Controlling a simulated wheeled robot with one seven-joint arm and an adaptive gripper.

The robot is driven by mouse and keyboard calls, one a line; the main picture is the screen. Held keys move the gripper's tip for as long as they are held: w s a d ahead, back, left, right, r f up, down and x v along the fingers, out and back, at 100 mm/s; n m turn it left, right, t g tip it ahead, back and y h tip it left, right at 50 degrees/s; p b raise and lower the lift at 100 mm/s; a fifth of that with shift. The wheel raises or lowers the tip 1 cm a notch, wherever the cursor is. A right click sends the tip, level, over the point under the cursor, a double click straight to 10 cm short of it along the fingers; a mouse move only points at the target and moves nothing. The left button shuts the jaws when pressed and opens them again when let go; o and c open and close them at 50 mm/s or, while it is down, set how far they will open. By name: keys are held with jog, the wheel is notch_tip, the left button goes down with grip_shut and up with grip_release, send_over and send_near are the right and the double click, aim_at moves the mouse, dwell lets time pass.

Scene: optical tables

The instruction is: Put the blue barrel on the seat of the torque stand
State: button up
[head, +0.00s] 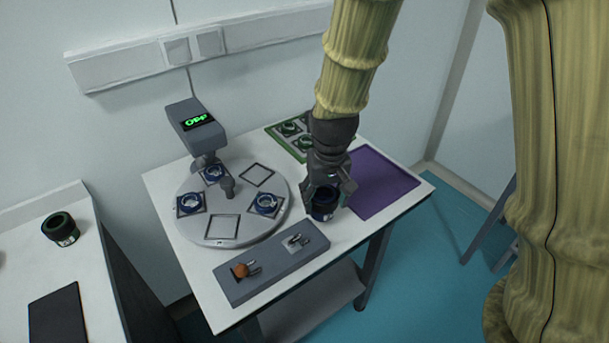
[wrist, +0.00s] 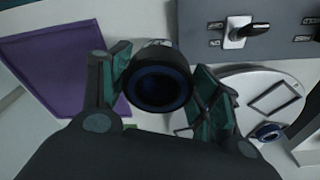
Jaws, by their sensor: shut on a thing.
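My gripper (head: 328,186) points down, shut on the dark blue barrel (head: 323,208), over the table's right side between the round plate and the purple mat. In the wrist view the barrel (wrist: 158,80) sits between the two fingers of my gripper (wrist: 160,72), its dark round opening with a blue rim facing the camera. A grey device with a round plate (head: 237,207) and a green lit display (head: 197,122) appears to be the torque stand. Three blue-ringed pieces, one a blue ring (head: 266,204), sit on its squares. Two square outlines, including the front one (head: 223,228), are empty.
A grey switch box (head: 271,262) with an orange knob (head: 240,270) lies at the front. A purple mat (head: 385,182) is right, and a green tray (head: 275,129) with green-ringed pieces is behind. On the left table are a dark green-rimmed barrel (head: 61,229) and a black mat (head: 60,315).

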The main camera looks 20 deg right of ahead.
jog(key=w, duration=0.3)
jog(key=w+f+p, duration=0.1)
jog(key=w, duration=0.3)
jog(key=w+f+p, duration=0.1)
jog(key=w, duration=0.3)
jog(key=shift+w, duration=0.1)
jog(key=shift+f+p, duration=0.55)
jog(key=shift+f, duration=0.9)
jog(key=shift+w+f, duration=0.1)
jog(key=o, duration=1.4)
jog(key=shift+o, duration=0.2)
